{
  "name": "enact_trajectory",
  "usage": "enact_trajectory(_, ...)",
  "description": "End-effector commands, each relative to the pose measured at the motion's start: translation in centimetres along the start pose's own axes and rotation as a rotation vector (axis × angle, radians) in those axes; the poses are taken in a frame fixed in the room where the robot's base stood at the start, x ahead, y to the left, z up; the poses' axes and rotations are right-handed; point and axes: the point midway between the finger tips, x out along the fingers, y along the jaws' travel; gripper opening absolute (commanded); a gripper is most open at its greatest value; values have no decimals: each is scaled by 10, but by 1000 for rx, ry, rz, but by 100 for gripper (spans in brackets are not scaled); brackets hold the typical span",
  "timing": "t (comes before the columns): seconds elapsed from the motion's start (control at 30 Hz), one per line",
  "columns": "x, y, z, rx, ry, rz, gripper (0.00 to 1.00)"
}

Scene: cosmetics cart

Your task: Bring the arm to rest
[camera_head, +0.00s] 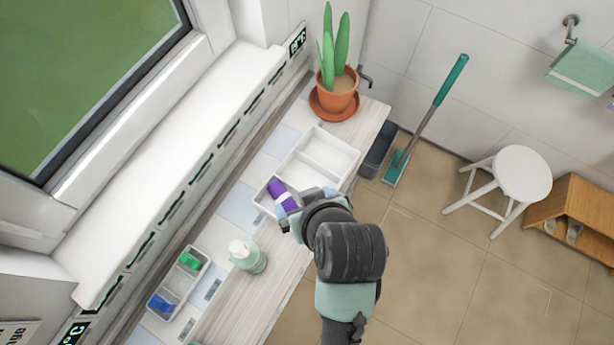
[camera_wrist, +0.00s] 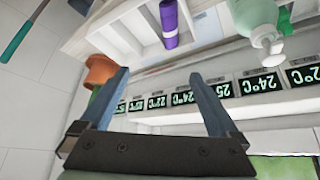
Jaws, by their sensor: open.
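My gripper (camera_head: 302,200) is over the front end of a white divided tray on the counter, and my arm reaches in from the lower right. In the wrist view my gripper (camera_wrist: 158,75) has its two blue-grey fingers spread wide with nothing between them. A purple tube with a white band (camera_head: 279,190) lies in the near part of the white tray (camera_head: 344,150), partly hidden by my gripper. In the wrist view the purple tube (camera_wrist: 168,18) is beyond the fingertips, apart from them, inside the white tray (camera_wrist: 207,38).
A pump bottle (camera_head: 248,256) stands on the counter beside my gripper. A small tray (camera_head: 167,290) holds green and blue items. A potted plant (camera_head: 338,92) stands behind the white tray.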

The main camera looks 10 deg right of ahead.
Motion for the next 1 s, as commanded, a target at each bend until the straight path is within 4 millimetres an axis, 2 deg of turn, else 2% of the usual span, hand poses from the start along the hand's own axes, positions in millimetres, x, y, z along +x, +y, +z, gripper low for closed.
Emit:
enact_trajectory(0.37,0,0,0,0,0,0,97)
enact_trajectory(0.47,-3,8,-29,-1,83,38,97)
enact_trajectory(0.57,-17,22,-84,2,246,104,97)
enact_trajectory(0.6,-27,27,-111,4,329,134,97)
enact_trajectory(0.67,-48,33,-152,8,463,178,97)
enact_trajectory(0.7,-65,37,-178,11,554,203,97)
enact_trajectory(0.77,-94,40,-214,16,691,239,97)
enact_trajectory(0.8,-117,41,-236,20,787,259,97)
enact_trajectory(0.87,-153,40,-266,25,928,284,97)
enact_trajectory(0.9,-178,39,-282,28,1023,299,97)
enact_trajectory(0.97,-219,34,-303,31,1166,314,97)
enact_trajectory(1.0,-247,30,-314,32,1260,323,97)
